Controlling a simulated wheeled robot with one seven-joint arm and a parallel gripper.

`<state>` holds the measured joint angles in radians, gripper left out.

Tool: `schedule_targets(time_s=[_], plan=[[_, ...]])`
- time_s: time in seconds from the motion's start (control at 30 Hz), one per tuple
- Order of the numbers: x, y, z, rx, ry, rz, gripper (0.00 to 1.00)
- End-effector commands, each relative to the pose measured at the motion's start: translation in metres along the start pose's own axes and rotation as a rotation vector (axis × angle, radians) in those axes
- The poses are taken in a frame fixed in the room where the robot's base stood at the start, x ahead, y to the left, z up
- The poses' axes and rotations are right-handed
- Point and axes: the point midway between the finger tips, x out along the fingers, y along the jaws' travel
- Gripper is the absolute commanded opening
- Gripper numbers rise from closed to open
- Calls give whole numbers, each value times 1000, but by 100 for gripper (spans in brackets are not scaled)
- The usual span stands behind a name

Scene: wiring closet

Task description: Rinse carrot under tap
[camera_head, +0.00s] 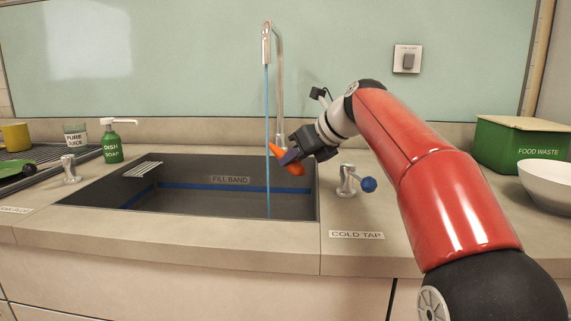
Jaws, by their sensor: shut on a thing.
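The orange carrot (296,169) is in my gripper (289,157), above the right side of the sink (230,205). My gripper is shut on the carrot, and its fingers hide the carrot's middle. The carrot is tilted, its upper left end close to the water stream. A thin blue stream of water (267,115) falls from the tall tap (267,32) into the sink. I cannot tell whether the stream touches the carrot. The cold tap's handle (368,184) has a blue knob and stands right of the sink.
A green dish soap bottle (112,147), a juice cup (76,136) and a drying rack (50,160) are at the left. A green food waste box (520,147) and a white bowl (548,183) are at the right.

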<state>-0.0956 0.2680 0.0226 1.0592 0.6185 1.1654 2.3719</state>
Motion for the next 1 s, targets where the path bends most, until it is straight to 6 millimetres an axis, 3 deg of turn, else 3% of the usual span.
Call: schedule_targets(time_s=[1.0], plan=[[-60,-5,-48,0,-1,-1,4]])
